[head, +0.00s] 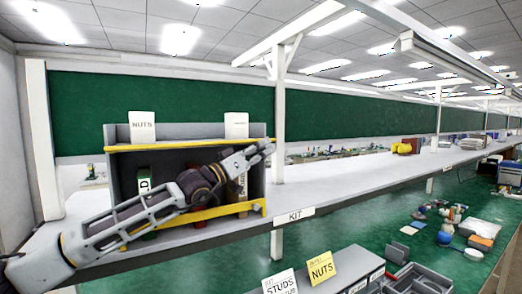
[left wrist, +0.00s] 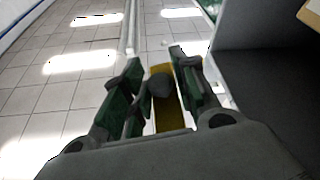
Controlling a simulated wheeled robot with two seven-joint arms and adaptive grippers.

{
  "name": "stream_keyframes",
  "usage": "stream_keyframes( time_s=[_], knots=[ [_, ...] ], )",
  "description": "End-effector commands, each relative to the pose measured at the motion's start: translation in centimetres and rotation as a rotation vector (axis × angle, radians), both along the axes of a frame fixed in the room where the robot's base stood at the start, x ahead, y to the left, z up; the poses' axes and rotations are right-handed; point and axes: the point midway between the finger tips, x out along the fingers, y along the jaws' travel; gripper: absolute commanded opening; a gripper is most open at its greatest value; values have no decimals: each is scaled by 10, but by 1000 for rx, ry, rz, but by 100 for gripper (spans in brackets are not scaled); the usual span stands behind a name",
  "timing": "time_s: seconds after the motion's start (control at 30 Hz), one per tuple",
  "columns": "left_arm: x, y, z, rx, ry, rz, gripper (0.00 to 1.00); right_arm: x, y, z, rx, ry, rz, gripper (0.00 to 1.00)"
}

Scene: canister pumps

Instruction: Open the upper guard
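The upper guard (head: 165,147) is a yellow bar across the top front of a grey shelf box. It appears level, with its right end by my left gripper (head: 262,150). In the left wrist view, my left gripper (left wrist: 161,90) has its two green-padded fingers apart. A dark rounded knob (left wrist: 160,84) and a yellow strip (left wrist: 171,117), apparently the guard's end, show between them. I see no clear grip on the knob; contact is hard to tell. My left arm hides part of the shelf front. My right gripper is not in view.
A lower yellow guard (head: 222,210) crosses the box's bottom front. A white post (head: 278,120) rises just right of the gripper.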

Motion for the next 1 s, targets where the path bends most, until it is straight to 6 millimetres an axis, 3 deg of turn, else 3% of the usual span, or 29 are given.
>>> stream_keyframes(
  time_s=[0.1, 0.57, 1.0],
  knots=[
    [0, 0, 0, 0, 0, 0, 42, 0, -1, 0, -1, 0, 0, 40],
    [-2, 2, -1, 0, 0, -1, 42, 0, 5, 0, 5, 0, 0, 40],
    [-22, 28, -14, -1, 0, 1, 42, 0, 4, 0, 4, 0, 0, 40]
  ],
)
